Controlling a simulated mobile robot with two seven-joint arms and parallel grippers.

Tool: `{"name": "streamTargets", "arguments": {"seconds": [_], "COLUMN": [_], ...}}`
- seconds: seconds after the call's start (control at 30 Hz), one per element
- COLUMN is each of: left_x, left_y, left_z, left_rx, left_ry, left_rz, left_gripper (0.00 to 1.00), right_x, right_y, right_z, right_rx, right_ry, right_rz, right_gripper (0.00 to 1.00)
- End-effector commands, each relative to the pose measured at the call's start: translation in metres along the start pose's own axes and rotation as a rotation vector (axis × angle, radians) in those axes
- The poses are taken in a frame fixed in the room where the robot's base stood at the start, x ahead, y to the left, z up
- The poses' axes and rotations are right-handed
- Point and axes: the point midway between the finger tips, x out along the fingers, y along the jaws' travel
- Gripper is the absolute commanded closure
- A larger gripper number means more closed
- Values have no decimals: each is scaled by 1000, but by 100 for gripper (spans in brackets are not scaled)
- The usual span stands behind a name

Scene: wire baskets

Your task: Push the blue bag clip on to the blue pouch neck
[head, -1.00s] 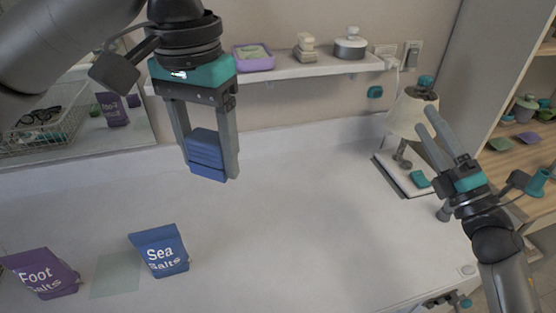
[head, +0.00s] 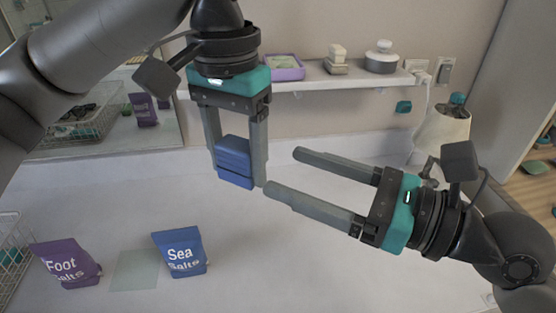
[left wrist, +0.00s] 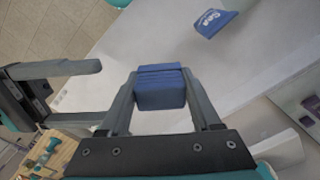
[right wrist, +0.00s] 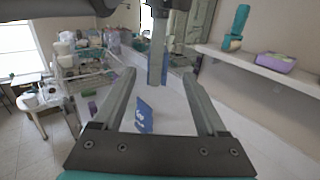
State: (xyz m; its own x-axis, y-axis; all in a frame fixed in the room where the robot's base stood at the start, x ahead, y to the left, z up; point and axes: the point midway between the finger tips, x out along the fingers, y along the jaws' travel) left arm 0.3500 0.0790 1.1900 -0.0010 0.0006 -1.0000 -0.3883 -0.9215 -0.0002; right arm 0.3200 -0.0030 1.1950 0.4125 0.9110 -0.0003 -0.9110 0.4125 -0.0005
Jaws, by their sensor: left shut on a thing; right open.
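My left gripper (head: 236,165) is shut on the blue bag clip (head: 234,158), a ribbed block held above the table. The clip also shows between the fingers in the left wrist view (left wrist: 160,88). The blue pouch (head: 180,256), marked Sea Salts, stands on the table below and to the left of the clip, apart from it. It also shows in the left wrist view (left wrist: 214,22) and in the right wrist view (right wrist: 145,115). My right gripper (head: 280,172) is open and empty, its fingers pointing left, close to the left fingertips in the head view.
A purple Foot Salts pouch (head: 66,264) stands left of the blue pouch, with a pale translucent mat (head: 135,270) between them. A wire basket (head: 8,262) is at the left edge. A shelf (head: 330,78) runs along the wall. The table's middle is clear.

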Motion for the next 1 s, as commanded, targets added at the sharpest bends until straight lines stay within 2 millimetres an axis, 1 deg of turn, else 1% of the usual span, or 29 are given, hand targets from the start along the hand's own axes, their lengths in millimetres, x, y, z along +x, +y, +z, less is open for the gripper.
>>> {"name": "streamTargets", "arguments": {"seconds": [0.17,0.6,0.7,0.83,1.0], "left_x": [0,0,0,0,0], "left_y": [0,0,0,0,0], "left_z": [0,0,0,0,0], "left_rx": [0,0,0,0,0], "left_ry": [0,0,0,0,0], "left_rz": [0,0,0,0,0], "left_gripper": [88,88,88,88,88], "right_x": [17,85,98,110,117], "right_y": [0,0,0,0,0], "right_z": [2,2,1,1,1], "right_rx": [-1,0,2,1,0], "right_ry": [-5,-4,-2,-1,0], "right_rz": [-2,-2,-3,-3,-3], "right_gripper": [25,25,25,25,25]}}
